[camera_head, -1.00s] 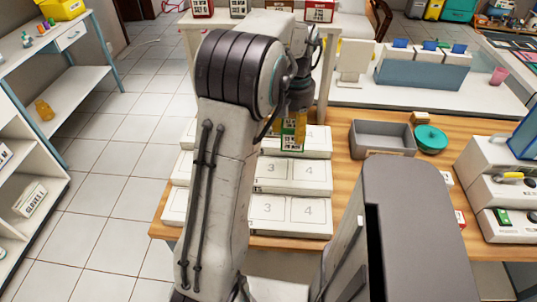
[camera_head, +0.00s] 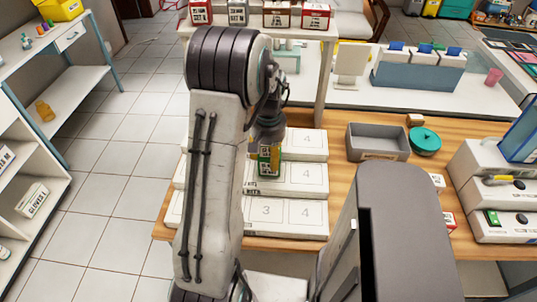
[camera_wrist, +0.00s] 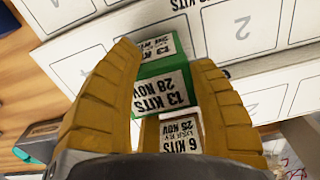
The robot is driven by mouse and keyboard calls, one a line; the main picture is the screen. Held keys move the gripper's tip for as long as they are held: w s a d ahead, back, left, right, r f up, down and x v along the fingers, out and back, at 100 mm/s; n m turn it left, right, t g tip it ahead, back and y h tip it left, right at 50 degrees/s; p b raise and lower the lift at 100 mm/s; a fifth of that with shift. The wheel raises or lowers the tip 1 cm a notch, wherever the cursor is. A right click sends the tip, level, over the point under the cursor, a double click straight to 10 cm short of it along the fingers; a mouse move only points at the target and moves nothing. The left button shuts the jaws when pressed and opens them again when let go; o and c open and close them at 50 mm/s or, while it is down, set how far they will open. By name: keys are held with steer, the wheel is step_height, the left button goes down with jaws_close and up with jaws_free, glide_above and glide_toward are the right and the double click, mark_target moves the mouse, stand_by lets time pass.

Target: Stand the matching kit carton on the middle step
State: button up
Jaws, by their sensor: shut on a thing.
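My gripper (camera_head: 268,143) points down over the white three-tier step stand (camera_head: 285,221). It is shut on a green carton with a white label (camera_head: 269,165), which also shows in the wrist view (camera_wrist: 163,90) and reads 13 KITS, 28 NOV. In the head view the carton appears upright in front of the middle step (camera_head: 305,178); I cannot tell whether its base touches. My arm hides the stand's left part.
Several cartons (camera_head: 278,15) stand on the raised shelf behind. A grey bin (camera_head: 378,142) and a teal bowl (camera_head: 425,140) are to the right on the wooden table (camera_head: 343,188). White devices (camera_head: 490,190) stand at the far right.

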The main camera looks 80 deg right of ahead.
mark_target(269, 152)
steer(key=shift+f, duration=0.25)
steer(key=shift+f, duration=0.2)
steer(key=o, duration=1.2)
steer(key=shift+r, duration=0.1)
steer(key=shift+c, duration=0.2)
steer(key=shift+r, duration=0.1)
step_height(269, 152, up, 10)
steer(key=shift+f, duration=0.25)
steer(key=shift+r+b, duration=0.35)
steer(key=shift+r, duration=0.9)
steer(key=shift+w, duration=0.1)
